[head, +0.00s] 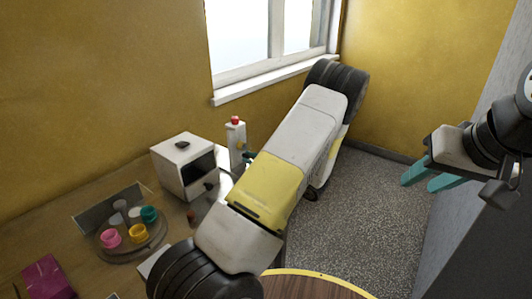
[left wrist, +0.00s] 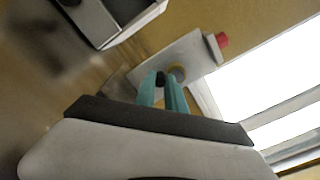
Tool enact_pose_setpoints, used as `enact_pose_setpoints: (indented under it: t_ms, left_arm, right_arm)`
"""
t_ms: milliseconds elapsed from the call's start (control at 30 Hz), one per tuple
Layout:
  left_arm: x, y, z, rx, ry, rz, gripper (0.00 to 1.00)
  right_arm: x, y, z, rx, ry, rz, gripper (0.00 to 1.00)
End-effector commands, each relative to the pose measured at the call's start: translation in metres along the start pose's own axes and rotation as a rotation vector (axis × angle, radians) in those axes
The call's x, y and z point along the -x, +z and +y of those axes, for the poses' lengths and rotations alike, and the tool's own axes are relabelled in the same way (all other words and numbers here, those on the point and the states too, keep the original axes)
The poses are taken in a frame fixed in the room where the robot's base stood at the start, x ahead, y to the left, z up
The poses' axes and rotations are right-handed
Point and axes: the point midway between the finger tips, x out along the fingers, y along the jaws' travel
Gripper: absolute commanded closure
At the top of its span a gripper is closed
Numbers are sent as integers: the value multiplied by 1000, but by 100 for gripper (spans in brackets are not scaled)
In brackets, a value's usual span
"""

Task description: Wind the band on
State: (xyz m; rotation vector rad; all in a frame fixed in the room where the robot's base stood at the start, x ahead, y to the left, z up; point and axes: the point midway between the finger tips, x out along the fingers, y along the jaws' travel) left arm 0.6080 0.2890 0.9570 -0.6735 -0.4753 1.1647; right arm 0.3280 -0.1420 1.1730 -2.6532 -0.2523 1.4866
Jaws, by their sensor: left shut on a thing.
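A white upright post (head: 236,143) with a red cap stands on the table beside a white box-shaped machine (head: 172,160) with a dark opening. In the left wrist view the post (left wrist: 197,55) carries a small dark knob (left wrist: 160,78) and a yellowish round part (left wrist: 178,72). My left gripper (left wrist: 166,84) has its teal fingers at the dark knob, shut on it. In the head view my own left arm mostly hides this hand. My right gripper (head: 428,176) is empty, its teal fingers apart, away from the table. I cannot make out a band.
A round tray (head: 130,246) with pink, yellow and teal cups stands on the table (head: 60,225) at left. A magenta item (head: 47,277) lies at the front left. A round wooden top (head: 310,285) is at the bottom. A window is behind; open floor lies right.

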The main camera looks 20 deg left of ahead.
Motion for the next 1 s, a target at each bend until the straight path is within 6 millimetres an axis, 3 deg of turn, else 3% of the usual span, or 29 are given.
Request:
enact_pose_setpoints:
  t_ms: [1000]
  left_arm:
    - [0, 24, -8, -933, 3, 4, 100]
  right_arm:
    - [0, 0, 0, 0, 0, 0, 64]
